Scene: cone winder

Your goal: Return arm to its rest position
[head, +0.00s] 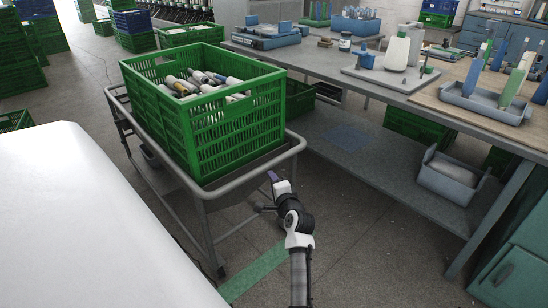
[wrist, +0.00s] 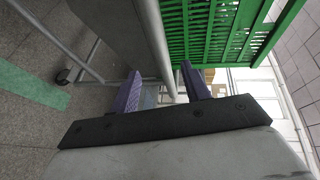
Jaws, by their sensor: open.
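My gripper (wrist: 158,90) is open and empty in the wrist view, its two purple-grey fingers standing apart with nothing between them. In the head view my gripper (head: 271,180) is at the lower middle, close to the near right corner of a grey metal cart (head: 204,194). The cart's tubular rail also shows beyond the fingers in the wrist view (wrist: 155,45). I cannot tell whether the gripper touches the rail. A green crate (head: 240,125) sits on the cart with several white and dark cones (head: 205,82) inside.
A long workbench (head: 400,95) with cones, trays and a blue scale (head: 265,36) stands at the right. A grey bin (head: 450,178) is on its lower shelf. Green crates (head: 20,60) are stacked at far left. Open floor (head: 370,250) lies between cart and bench.

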